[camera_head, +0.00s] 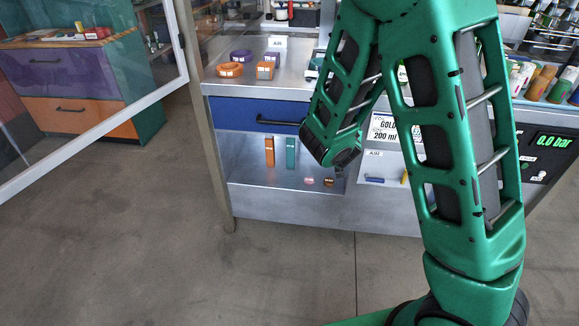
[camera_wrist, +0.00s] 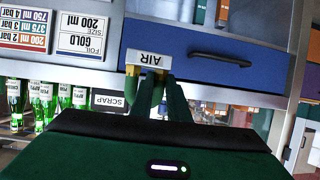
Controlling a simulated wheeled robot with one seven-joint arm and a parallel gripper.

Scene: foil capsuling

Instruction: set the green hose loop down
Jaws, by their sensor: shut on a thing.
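My gripper (camera_wrist: 152,84) shows in the wrist view, its dark green body across the bottom. It is shut on the green hose loop (camera_wrist: 157,94), which is mostly hidden between the green fingers, so its full shape cannot be told.
The steel bench (camera_head: 310,84) has a blue drawer (camera_head: 245,113) with a dark handle. Below, an orange and a teal box (camera_head: 291,152) stand on a shelf. A glass panel (camera_head: 95,80) is at left; the floor in front is clear.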

